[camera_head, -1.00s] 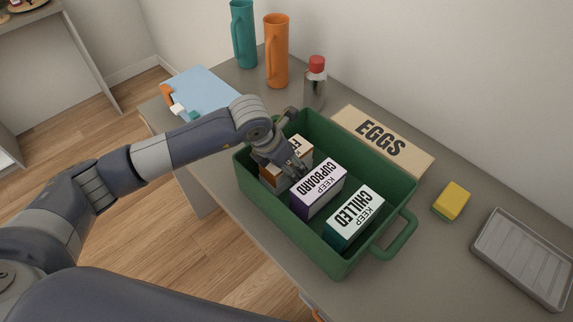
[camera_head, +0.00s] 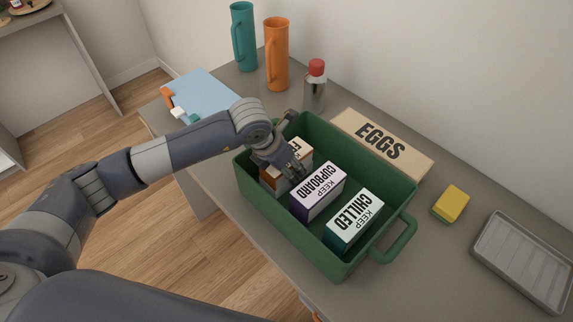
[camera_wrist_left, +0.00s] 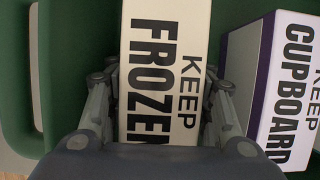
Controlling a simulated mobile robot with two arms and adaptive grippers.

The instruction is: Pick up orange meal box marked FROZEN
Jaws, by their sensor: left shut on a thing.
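The orange meal box (camera_head: 272,178) stands in the green crate at its left end, its white top partly hidden by my left gripper. In the left wrist view the top of the meal box (camera_wrist_left: 165,70) reads KEEP FROZEN. My left gripper (camera_head: 290,165) reaches down into the crate and is shut on this box, with one finger on each side of it in the left wrist view (camera_wrist_left: 162,105). My right gripper is not in view.
The green crate (camera_head: 340,262) also holds a purple KEEP CUPBOARD box (camera_head: 318,190) close beside the orange one and a teal KEEP CHILLED box (camera_head: 354,218). An EGGS carton (camera_head: 382,145) lies behind. A red-capped bottle (camera_head: 315,88) stands near the far corner.

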